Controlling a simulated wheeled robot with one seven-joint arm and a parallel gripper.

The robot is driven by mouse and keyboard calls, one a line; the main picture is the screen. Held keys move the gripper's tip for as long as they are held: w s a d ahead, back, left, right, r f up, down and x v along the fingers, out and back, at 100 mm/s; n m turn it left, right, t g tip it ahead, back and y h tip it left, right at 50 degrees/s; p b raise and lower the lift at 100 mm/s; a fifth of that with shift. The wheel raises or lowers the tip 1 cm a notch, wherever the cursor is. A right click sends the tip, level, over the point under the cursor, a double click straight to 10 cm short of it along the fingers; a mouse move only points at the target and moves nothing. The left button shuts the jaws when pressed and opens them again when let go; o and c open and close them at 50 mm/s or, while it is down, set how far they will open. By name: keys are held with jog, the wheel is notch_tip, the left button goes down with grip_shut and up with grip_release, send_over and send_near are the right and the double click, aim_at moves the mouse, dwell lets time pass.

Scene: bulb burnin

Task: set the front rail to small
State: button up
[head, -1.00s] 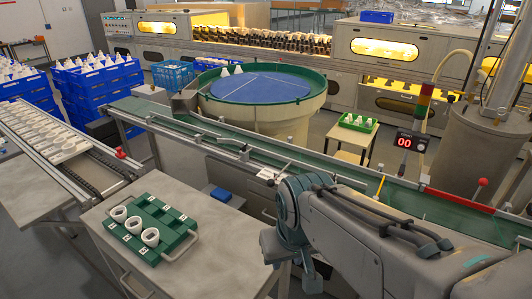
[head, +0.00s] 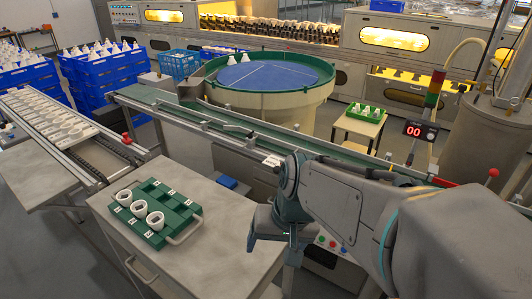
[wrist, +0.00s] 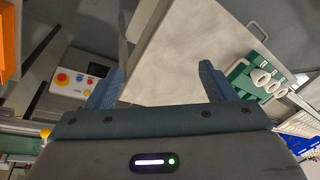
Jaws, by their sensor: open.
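The green conveyor (head: 240,135) runs from the turntable toward the right in the head view, with thin metal guide rails along it. The near rail (head: 215,136) is the front one as I see it; a white label (head: 272,161) is on the conveyor's near side. My arm hides part of the conveyor right of the label. No size marking is readable.
A button panel (wrist: 78,80) shows left in the wrist view. A red-digit display (head: 420,131) stands behind the conveyor. Stacked blue crates (head: 95,95) are at left.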

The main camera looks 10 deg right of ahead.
jog(key=w+a+f+m+y+b, duration=0.5)
jog(key=w+f+m, duration=0.15)
jog(key=w, duration=0.25)
jog(key=w+d+f+m+t+y+b, duration=0.1)
jog(key=w+f+m+t+b, duration=0.1)
jog(key=w+m, duration=0.2)
jog(key=w+d+f+m+t+y+b, duration=0.1)
jog(key=w+d+f+m+t+b, duration=0.1)
jog(key=w, duration=0.6)
jog(key=w+d+f+m+t+y+b, duration=0.1)
jog(key=w+d+f+m+t+b, duration=0.1)
jog(key=w+m, duration=0.4)
jog(key=shift+d+f+m+t+y+b, duration=0.15)
jog(key=shift+m+t+y+b, duration=0.25)
jog(key=shift+t+b, duration=0.5)
jog(key=w+d+f+m+t+h+b, duration=0.2)
jog(key=w+d+f+m+t, duration=0.2)
jog(key=w+d+m, duration=0.15)
jog(key=m+t+h+b, duration=0.35)
jog(key=m+h, duration=0.25)
jog(key=m, duration=0.3)
send_near(280, 170)
jog(key=w, duration=0.3)
jog(key=w+f, duration=0.1)
jog(key=w, duration=0.3)
jog(key=w+a+b, duration=0.1)
jog(key=w, duration=0.3)
jog(key=shift+w+a+f, duration=0.1)
jog(key=shift+w+f, duration=0.05)
jog(key=shift+f, duration=0.1)
